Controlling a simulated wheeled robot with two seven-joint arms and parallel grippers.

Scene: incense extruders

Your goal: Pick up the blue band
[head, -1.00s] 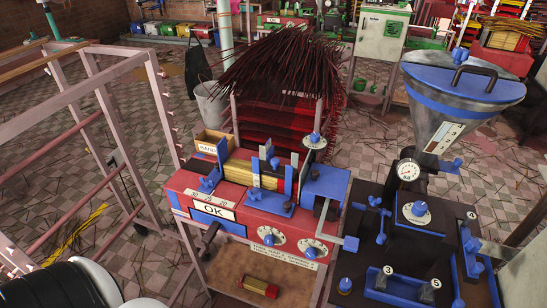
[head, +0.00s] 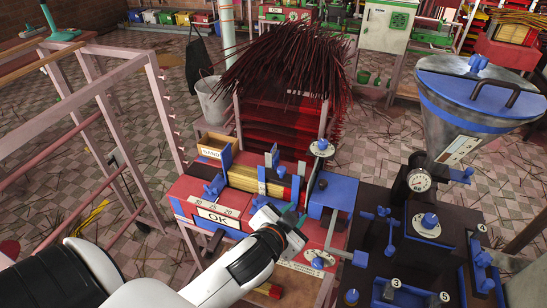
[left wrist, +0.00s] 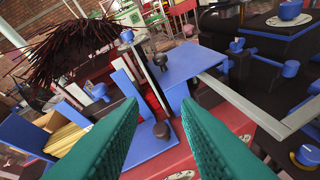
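I cannot single out a blue band in either view. A small tan box (head: 211,150) with a label that seems to read "BANDS" stands on the back left corner of the red machine (head: 190,190); its contents are too small to tell. My left gripper (head: 291,219) is over the front of the red machine, right of the "OK" plate (head: 216,217). In the left wrist view its two green fingers (left wrist: 160,112) are apart, with nothing held between them. A blue plate with a dark knob (left wrist: 161,130) shows beyond and between the fingertips. My right gripper is not in view.
Yellow sticks (head: 243,177) lie in the machine's trough, between blue uprights. A rack of dark red sticks (head: 280,120) stands behind. A black table with blue fittings and a steel hopper (head: 470,120) is at the right. A pink frame (head: 120,150) stands left.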

